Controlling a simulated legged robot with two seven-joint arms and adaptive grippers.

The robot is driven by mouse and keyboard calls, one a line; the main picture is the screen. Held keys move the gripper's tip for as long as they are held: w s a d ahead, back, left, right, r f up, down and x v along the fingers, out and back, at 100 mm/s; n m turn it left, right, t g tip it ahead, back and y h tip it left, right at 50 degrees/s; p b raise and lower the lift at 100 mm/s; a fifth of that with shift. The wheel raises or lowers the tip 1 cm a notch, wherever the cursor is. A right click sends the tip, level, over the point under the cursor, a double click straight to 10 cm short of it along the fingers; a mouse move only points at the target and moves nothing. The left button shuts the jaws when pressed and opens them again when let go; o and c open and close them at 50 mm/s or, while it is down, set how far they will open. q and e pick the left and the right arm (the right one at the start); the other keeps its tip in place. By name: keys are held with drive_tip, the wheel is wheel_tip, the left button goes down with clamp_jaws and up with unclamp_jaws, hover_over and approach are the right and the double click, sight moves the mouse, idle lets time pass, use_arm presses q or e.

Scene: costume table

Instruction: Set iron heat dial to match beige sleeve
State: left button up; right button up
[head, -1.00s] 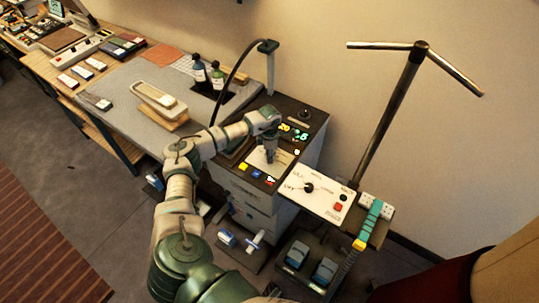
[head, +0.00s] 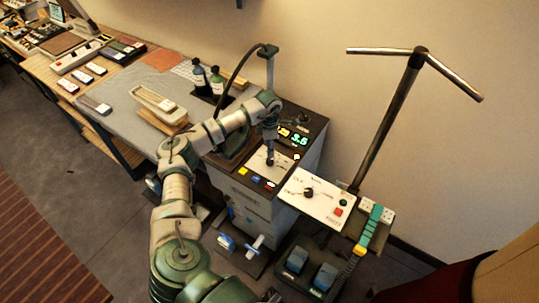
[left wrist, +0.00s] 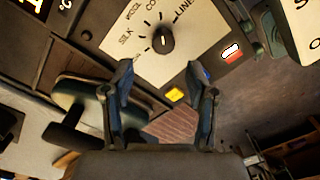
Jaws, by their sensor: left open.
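The heat dial is a dark round knob (left wrist: 163,40) on a pale plate marked SILK, WOOL, CO… and LINEN in the left wrist view. A short white mark shows on the knob; its exact setting is hard to read. In the head view the plate (head: 256,161) is on top of a dark-topped cabinet. My left gripper (left wrist: 166,82) is open and empty, its fingers apart below the knob in the wrist picture. In the head view the left gripper (head: 270,152) points down over the plate. I cannot tell which thing is the beige sleeve. My right gripper is not seen.
A yellow button (left wrist: 174,94) and a red-white one (left wrist: 231,53) edge the plate. A lit display (head: 299,140) is behind it. A white control panel (head: 316,196) stands to the right. A curved dark hose (head: 231,72) arches behind my arm. Bottles (head: 198,78) stand left.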

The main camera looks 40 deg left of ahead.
use_arm(q)
wheel_tip(320, 180, up, 4)
drive_tip(key=shift+a+r, duration=0.1)
idle(0.5)
